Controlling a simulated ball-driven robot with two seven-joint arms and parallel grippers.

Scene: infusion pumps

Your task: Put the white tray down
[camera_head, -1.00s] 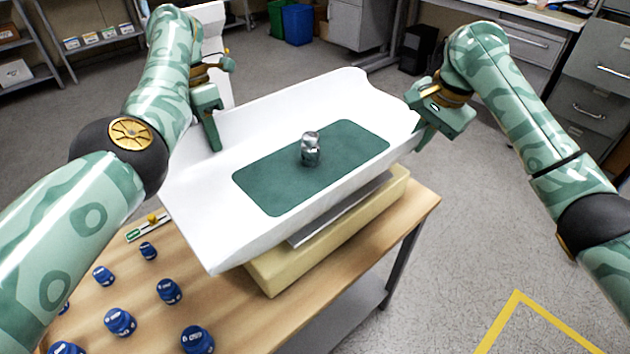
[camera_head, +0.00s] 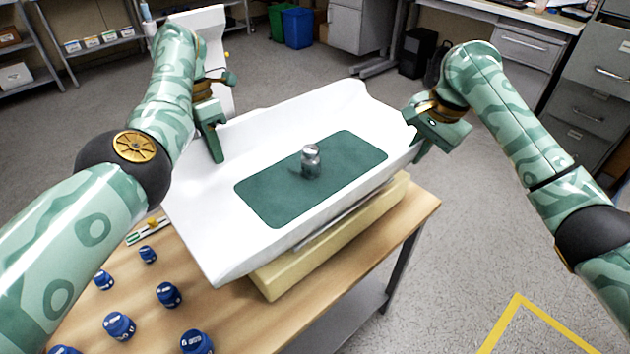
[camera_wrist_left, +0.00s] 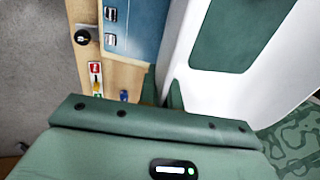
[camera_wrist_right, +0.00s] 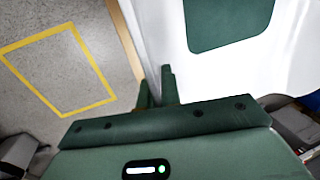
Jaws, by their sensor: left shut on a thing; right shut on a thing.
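The white tray (camera_head: 215,250) has a green mat (camera_head: 270,195) with a small shiny metal piece (camera_head: 311,162) standing on it. My left gripper (camera_head: 216,150) is shut on the tray's left end, and my right gripper (camera_head: 420,148) is shut on its right end. The tray's white wall sits at the fingers in the left wrist view (camera_wrist_left: 280,85) and right wrist view (camera_wrist_right: 240,75). The tray hangs over a pale yellow block (camera_head: 330,252) on the wooden table. A thin grey strip shows between them; I cannot tell whether the tray touches it.
Several blue-capped pieces (camera_head: 168,294) stand on the wooden table (camera_head: 245,318) at the front left, close to the tray's near corner. A small level-like strip (camera_head: 147,230) lies behind them. The floor right of the table is clear, with yellow tape (camera_head: 517,298).

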